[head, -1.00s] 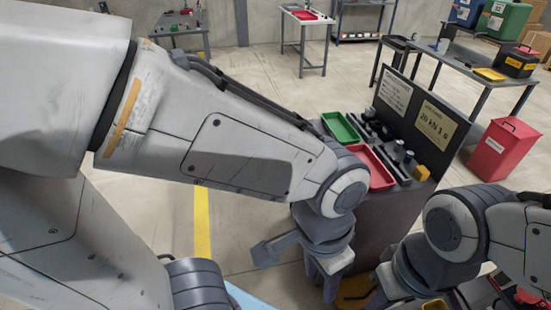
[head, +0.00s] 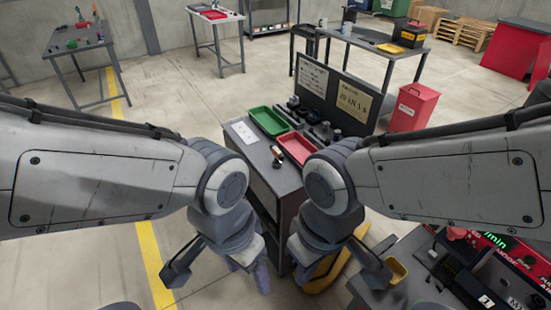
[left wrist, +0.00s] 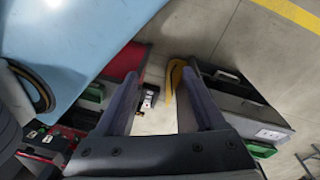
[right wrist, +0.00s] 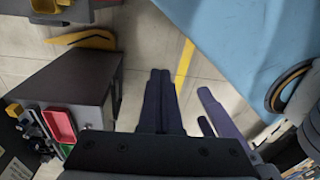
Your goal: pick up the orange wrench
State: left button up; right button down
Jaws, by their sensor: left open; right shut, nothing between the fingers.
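I cannot make out an orange wrench in any view. My left gripper (head: 250,280) hangs low in front of the grey cabinet in the head view. In the left wrist view the left gripper (left wrist: 160,92) is open with two dark fingers apart and nothing held between them. My right gripper (head: 300,272) hangs beside it, close to the cabinet's front. In the right wrist view the right gripper (right wrist: 161,75) has its fingers together with nothing between them.
A grey cabinet (head: 258,160) carries a green tray (head: 268,121), a red tray (head: 295,148) and small dark parts. A yellow curved object (head: 328,272) lies low beside it. A bench with red-fronted equipment (head: 500,250) is at lower right. A red bin (head: 412,108) stands behind.

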aim_at(277, 163)
jog(key=u, duration=0.05)
jog(key=k, duration=0.6)
jog(key=u, duration=0.65)
jog(key=i, duration=0.6)
jog(key=u, duration=0.8)
jog(key=i, duration=1.6)
jog(key=z, duration=1.1)
jog(key=i, duration=0.6)
jog(key=z, duration=0.7)
